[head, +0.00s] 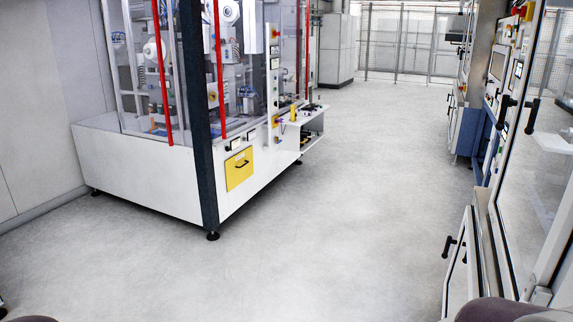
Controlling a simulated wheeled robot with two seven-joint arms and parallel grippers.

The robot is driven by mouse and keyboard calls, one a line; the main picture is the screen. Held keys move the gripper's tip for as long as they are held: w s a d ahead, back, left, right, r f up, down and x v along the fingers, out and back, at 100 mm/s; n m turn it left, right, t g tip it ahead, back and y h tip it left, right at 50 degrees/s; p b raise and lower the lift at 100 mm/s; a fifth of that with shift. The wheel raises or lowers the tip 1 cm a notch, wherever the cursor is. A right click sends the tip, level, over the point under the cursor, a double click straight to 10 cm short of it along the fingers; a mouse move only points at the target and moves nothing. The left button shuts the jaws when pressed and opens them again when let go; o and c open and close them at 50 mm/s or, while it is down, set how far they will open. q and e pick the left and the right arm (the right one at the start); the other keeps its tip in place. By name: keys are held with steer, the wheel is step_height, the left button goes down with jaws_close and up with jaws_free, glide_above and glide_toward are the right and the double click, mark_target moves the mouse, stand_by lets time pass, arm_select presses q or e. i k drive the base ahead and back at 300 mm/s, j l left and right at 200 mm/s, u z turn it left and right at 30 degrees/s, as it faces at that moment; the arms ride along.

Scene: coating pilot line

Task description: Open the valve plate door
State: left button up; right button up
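I cannot tell for sure which door is the valve plate door. A low white-framed door panel (459,265) with black handles stands at the right machine in the lower right. It appears to stand at an angle to the machine's front; its lower part is cut off by the frame edge. A yellow panel (239,168) with a dark handle sits in the white base of the left machine and looks flush with it. Neither of my grippers is in view. Only rounded parts of my arms show at the bottom edge.
The left machine (150,178) has a white base, clear guards, red bars and a dark corner post (202,130). A small shelf (302,115) juts from its far end. The right machine (500,200) has tall glazed doors with black handles. The grey floor (345,200) between them is clear.

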mark_target(170, 140)
steer(key=i+z, duration=0.1)
steer(key=i, duration=4.6)
steer(key=i+l, duration=0.15)
steer(key=i, duration=0.85)
steer(key=i+u, duration=0.1)
steer(key=i, duration=0.95)
steer(key=l+u, duration=0.4)
steer(key=i+l+u, duration=0.1)
steer(key=u, duration=0.3)
steer(key=l+u, duration=0.4)
steer(key=k+l+u, duration=0.1)
steer(key=l+u, duration=0.3)
steer(key=k+l, duration=0.15)
steer(key=l, duration=0.3)
steer(key=k+l+u, duration=0.15)
steer(key=l, duration=0.3)
steer(key=k+l, duration=0.2)
steer(key=l, duration=0.2)
steer(key=k+l+u, duration=0.15)
steer(key=l, duration=0.3)
steer(key=k+l, duration=0.25)
steer(key=l, duration=0.15)
steer(key=k+l+u, duration=0.1)
steer(key=l, duration=0.3)
steer(key=i+l, duration=0.1)
steer(key=i, duration=0.25)
